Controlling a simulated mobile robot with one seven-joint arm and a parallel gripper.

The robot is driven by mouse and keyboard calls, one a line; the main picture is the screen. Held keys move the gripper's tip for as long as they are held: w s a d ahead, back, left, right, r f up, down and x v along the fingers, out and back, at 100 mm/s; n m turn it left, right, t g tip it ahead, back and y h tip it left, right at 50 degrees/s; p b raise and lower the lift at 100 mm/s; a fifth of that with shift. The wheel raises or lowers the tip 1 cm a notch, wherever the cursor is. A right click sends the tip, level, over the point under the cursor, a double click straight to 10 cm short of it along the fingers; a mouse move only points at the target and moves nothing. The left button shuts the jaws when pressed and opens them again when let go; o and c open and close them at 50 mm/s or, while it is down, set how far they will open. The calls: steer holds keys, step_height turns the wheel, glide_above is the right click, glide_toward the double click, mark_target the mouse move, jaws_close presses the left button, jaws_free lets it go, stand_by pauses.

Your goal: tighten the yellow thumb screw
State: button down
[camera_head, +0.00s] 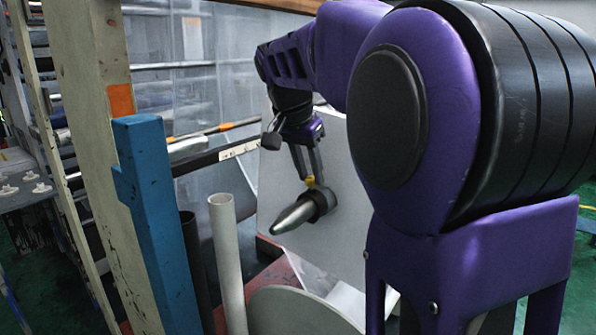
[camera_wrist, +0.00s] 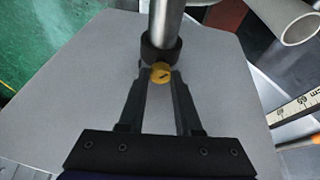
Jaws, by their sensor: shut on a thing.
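The yellow thumb screw (camera_wrist: 161,72) sits on the side of a black collar (camera_wrist: 160,50) around a grey metal rod in the wrist view. My gripper (camera_wrist: 160,80) has one finger on each side of the screw's head and is shut on it. In the head view the screw (camera_head: 310,181) is a small yellow spot at the fingertips, above the collar (camera_head: 322,202). The rod (camera_head: 293,216) has a rounded, tapered end pointing down and left. The screw's shaft is hidden.
A large grey panel (camera_head: 345,235) stands behind the rod. A blue post (camera_head: 152,210) and a white tube (camera_head: 226,255) stand to the left. A white ruler strip (camera_wrist: 295,108) lies at the right of the wrist view.

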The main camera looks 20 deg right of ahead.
steer(key=shift+m, duration=0.3)
steer(key=shift+w+a+r+m+g+p, duration=0.15)
steer(key=shift+m+g+p, duration=0.25)
steer(key=shift+m+p, duration=0.45)
steer(key=m+g+p, duration=0.1)
steer(key=m+p, duration=0.1)
steer(key=m, duration=0.2)
steer(key=shift+w+h, duration=0.1)
steer(key=shift+h, duration=0.3)
steer(key=m+g+p, duration=0.1)
steer(key=m+p, duration=0.1)
steer(key=m, duration=0.1)
steer(key=shift+w+g, duration=0.15)
steer(key=shift+g, duration=0.15)
steer(key=shift+w+m+g+p, duration=0.1)
steer(key=shift+m+g+p, duration=0.5)
steer(key=shift+m, duration=0.95)
steer(key=c, duration=0.6)
jaws_free()
